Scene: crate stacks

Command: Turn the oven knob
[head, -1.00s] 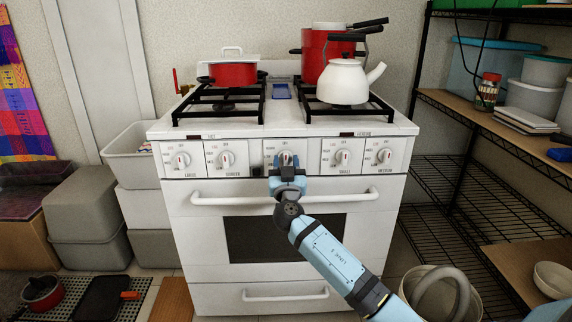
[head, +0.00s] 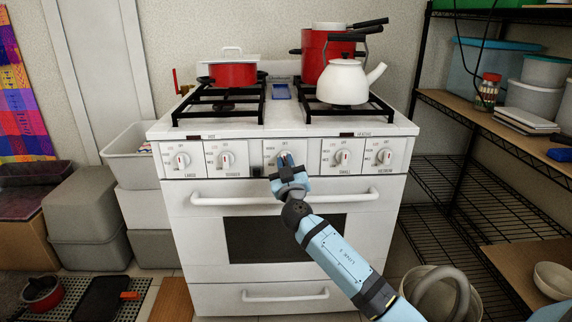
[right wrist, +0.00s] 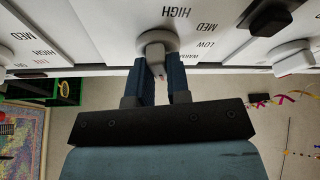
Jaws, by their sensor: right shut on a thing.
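The white oven (head: 300,245) stands in the middle of the head view with a row of several white knobs on its front panel. My right gripper (head: 284,162) is at the middle knob and partly hides it. In the right wrist view the middle knob (right wrist: 154,42) sits between the two blue fingers of my right gripper (right wrist: 157,72), which is shut on it. The panel around it reads HIGH, MED, LOW and WARM. The neighbouring knobs, such as the one to the right (head: 343,157), are untouched. My left gripper is not in view.
A white kettle (head: 342,82) and red pots (head: 233,74) stand on the stove top. The oven door handle (head: 230,199) runs below the knobs, close under my right gripper. A wire shelf (head: 475,120) stands at the right. Crates (head: 85,210) are stacked at the left.

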